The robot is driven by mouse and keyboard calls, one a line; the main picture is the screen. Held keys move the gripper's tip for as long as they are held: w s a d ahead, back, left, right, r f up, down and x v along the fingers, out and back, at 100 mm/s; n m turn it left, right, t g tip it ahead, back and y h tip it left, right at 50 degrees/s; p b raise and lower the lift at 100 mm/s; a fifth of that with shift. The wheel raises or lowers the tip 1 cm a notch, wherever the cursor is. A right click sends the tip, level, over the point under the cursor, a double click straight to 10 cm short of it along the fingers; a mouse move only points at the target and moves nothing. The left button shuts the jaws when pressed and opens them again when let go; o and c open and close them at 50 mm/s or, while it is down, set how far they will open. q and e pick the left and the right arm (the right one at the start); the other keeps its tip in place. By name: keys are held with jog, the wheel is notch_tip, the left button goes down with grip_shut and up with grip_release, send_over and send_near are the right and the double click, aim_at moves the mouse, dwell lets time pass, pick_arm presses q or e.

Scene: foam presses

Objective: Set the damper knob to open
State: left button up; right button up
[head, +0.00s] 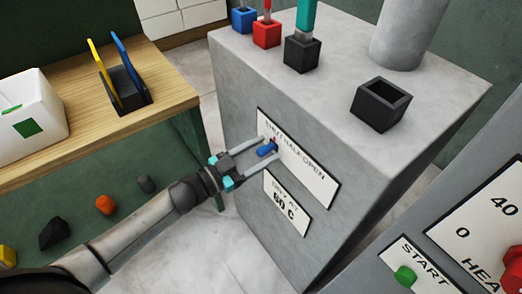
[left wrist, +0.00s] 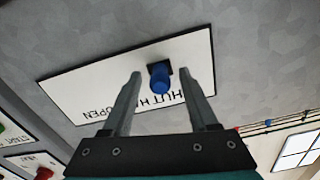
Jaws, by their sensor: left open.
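The damper knob is blue (head: 266,150) and sits on a white plate (head: 319,186) lettered SHUT, HALF and OPEN, on the side of the grey cabinet. The knob also shows in the left wrist view (left wrist: 160,79), on a dark square base. My left gripper (head: 270,148) is open, with one finger on each side of the knob. In the left wrist view (left wrist: 163,66) a gap shows between the knob and each finger. The fingers hide part of the lettering. I cannot tell which setting the knob points to. My right gripper is not in view.
A second plate reading 60 C (head: 285,205) is just below. On the cabinet top stand several small holders, including an empty black one (head: 381,104). A panel with a green START button (head: 405,275) is at lower right. A wooden bench (head: 165,95) is at left.

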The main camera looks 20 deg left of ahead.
pick_arm(q)
jog(key=shift+c, duration=0.2)
grip_shut()
dwell(1.1)
